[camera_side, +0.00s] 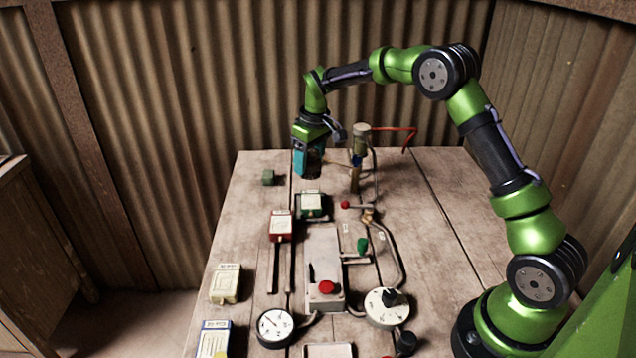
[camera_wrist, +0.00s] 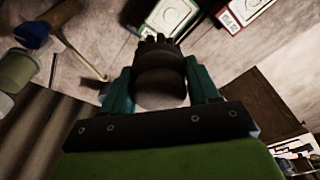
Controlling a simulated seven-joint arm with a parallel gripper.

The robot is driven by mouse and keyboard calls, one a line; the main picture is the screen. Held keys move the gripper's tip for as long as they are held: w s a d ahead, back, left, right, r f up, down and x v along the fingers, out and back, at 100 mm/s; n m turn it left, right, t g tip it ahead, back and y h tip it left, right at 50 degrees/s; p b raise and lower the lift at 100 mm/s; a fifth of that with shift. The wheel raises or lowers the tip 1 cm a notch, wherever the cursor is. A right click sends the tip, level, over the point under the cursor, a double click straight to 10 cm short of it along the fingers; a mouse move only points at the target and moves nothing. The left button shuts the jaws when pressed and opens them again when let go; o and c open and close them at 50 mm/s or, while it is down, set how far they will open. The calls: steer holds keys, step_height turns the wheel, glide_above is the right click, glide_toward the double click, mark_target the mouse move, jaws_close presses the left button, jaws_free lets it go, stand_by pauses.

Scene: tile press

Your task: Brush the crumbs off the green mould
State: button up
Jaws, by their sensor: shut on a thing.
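The green mould (camera_side: 311,203) lies on the table behind the grey control box, with a pale plate on top. It also shows in the wrist view (camera_wrist: 170,14), at the top edge, partly cut off. Crumbs on it are too small to tell. My gripper (camera_side: 309,172) is above the table, behind the green mould and apart from it. In the wrist view its teal fingers are shut on a dark round brush (camera_wrist: 160,82), with short tufts at its far end. In the side view the brush is mostly hidden by the fingers.
The red mould (camera_side: 281,226) is beside the green one; a yellow mould (camera_side: 225,284) and a blue mould (camera_side: 213,340) lie nearer. A post with a red hose (camera_side: 395,129) stands right of my gripper. The far-right tabletop is clear.

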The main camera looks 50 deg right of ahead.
steer(key=shift+r, duration=1)
steer(key=shift+a, duration=0.15)
